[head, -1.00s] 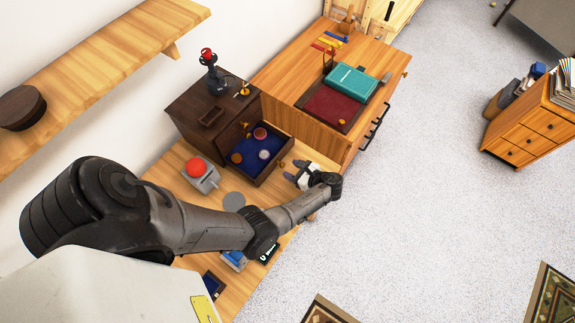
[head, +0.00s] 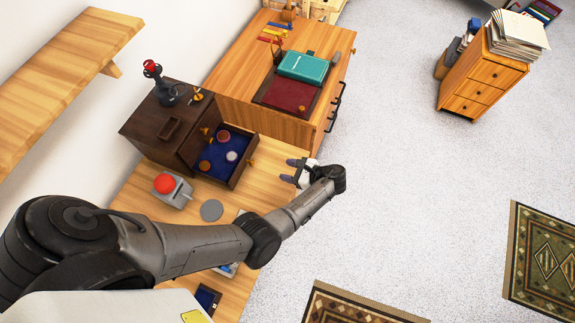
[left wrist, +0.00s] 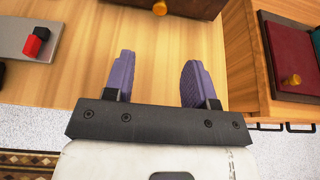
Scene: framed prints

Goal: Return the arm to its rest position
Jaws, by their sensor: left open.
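My left gripper (head: 296,172) is at the right edge of the light wooden table, to the right of the open drawer, in the head view. Its two purple fingers (left wrist: 155,80) are spread apart with nothing between them in the left wrist view. My left arm (head: 200,247) reaches in from the lower left across the table's front. My right gripper is not in view.
A dark wooden box (head: 150,128) has its blue-lined drawer (head: 247,165) open with several round pieces inside. A grey box with a red button (head: 165,184) and a grey disc (head: 212,210) lie nearby. Open floor (head: 410,200) lies to the right.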

